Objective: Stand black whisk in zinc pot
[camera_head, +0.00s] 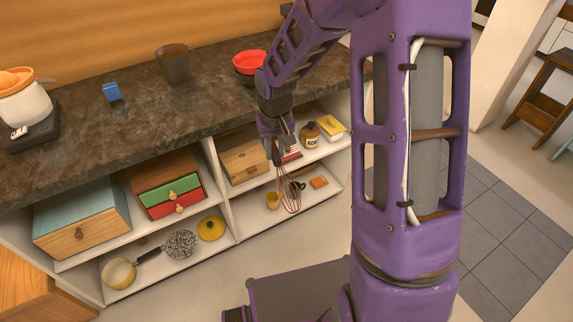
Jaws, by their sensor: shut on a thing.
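My gripper (277,152) is shut on the whisk (289,191). The whisk hangs head down, its dark wire loops in front of the open shelves below the counter edge. Its handle is mostly hidden by the gripper. The inside of the pot is mostly hidden.
The dark stone counter (130,130) also holds a blue block (112,92), a red bowl (249,62) and a white pot (24,103) at left. Shelves below hold drawers (172,193), a wooden box (243,160) and a bottle (310,134). The counter's middle is clear.

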